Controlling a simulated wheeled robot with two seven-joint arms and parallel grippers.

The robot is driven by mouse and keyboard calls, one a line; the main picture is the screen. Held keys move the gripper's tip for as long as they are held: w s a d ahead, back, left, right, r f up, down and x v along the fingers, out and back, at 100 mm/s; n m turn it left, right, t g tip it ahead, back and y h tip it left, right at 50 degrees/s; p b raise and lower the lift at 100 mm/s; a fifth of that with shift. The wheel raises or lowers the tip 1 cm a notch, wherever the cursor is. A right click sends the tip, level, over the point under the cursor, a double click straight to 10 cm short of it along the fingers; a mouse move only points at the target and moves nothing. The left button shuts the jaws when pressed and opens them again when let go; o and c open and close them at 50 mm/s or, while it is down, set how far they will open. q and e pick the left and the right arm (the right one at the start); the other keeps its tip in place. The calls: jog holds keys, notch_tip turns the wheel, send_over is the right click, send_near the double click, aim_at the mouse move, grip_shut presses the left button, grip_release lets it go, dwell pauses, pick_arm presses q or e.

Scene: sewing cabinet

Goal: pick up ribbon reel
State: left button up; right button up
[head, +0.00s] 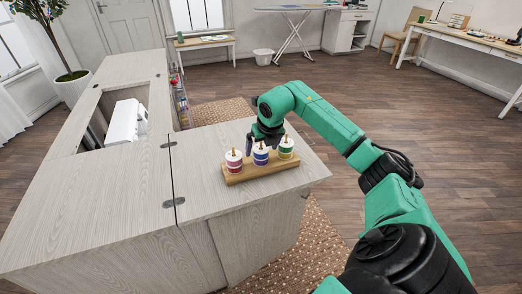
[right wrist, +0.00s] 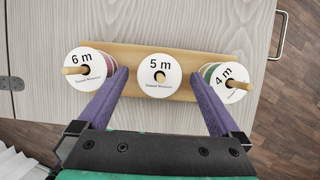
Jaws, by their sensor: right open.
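Three ribbon reels stand in a row on pegs on a wooden holder (head: 232,178): a pink one (head: 234,161), a blue one (head: 261,154) and a green one (head: 286,147). In the right wrist view their white tops read 6 m (right wrist: 88,62), 5 m (right wrist: 158,76) and 4 m (right wrist: 231,82). My right gripper (right wrist: 160,74) is open, its purple fingers on either side of the middle 5 m reel, in the gaps beside its neighbours. Contact with the reel cannot be told. In the head view the gripper (head: 269,134) is partly hidden behind the reels. My left gripper is not in view.
The holder stands on the pale wooden sewing cabinet (head: 205,200), near the right edge of its top. A white machine (head: 126,121) sits in the cabinet's opening to the left. The cabinet top in front of the holder is clear.

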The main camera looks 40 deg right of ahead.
jog(key=shift+w+f, duration=0.15)
jog(key=shift+f, duration=0.15)
jog(key=shift+c, duration=0.9)
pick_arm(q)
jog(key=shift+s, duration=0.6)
pick_arm(e)
jog(key=c, duration=1.2)
pick_arm(q)
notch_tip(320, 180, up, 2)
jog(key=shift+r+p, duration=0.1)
jog(key=shift+p, duration=0.95)
pick_arm(e)
notch_tip(320, 180, up, 20)
jog(key=shift+r, duration=0.1)
